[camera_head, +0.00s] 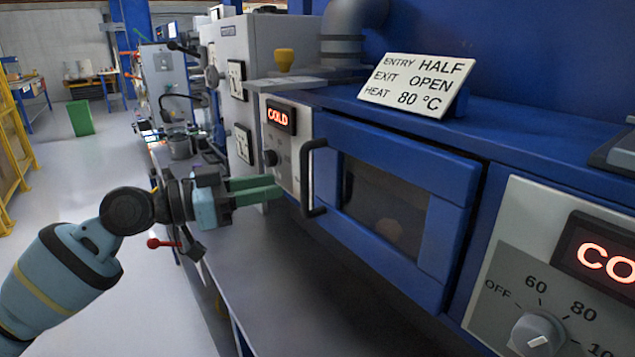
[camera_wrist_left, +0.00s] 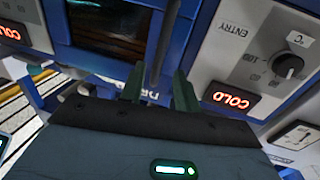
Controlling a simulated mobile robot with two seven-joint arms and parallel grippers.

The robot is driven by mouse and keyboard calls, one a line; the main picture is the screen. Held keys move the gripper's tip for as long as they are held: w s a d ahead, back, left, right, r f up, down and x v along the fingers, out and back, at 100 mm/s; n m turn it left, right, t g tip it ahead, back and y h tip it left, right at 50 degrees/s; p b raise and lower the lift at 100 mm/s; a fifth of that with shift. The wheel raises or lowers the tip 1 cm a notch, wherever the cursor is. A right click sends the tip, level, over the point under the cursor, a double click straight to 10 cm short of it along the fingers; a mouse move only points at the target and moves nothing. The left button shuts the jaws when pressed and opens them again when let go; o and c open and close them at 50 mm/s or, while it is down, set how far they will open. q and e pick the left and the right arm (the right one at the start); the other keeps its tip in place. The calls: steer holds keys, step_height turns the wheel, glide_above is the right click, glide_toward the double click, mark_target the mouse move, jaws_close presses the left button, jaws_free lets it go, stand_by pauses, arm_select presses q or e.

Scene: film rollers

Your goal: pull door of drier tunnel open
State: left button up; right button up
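The blue drier tunnel door (camera_head: 445,205) has a dark window (camera_head: 385,210) and a black upright bar handle (camera_head: 312,175) at its left edge. The door looks shut or nearly shut; I cannot tell which. My left gripper (camera_head: 278,188) has green fingers pointing right at the handle, with a small gap before it in the head view. In the left wrist view the gripper (camera_wrist_left: 160,80) is open and empty. The handle (camera_wrist_left: 166,45) appears there between and beyond the fingertips. My right gripper is in neither view.
A sign (camera_head: 418,85) reading entry half, exit open, heat 80 °C stands on top of the tunnel. Panels with red COLD displays (camera_head: 281,117) flank the door. A knob (camera_head: 538,333) is at lower right. A grey bench surface (camera_head: 330,290) lies below.

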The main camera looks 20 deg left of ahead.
arm_select(q)
steer(key=shift+r, duration=0.1)
steer(key=p, duration=0.2)
glide_above(305, 208)
steer(key=shift+w+a, duration=0.1)
steer(key=shift+w, duration=0.3)
jaws_close()
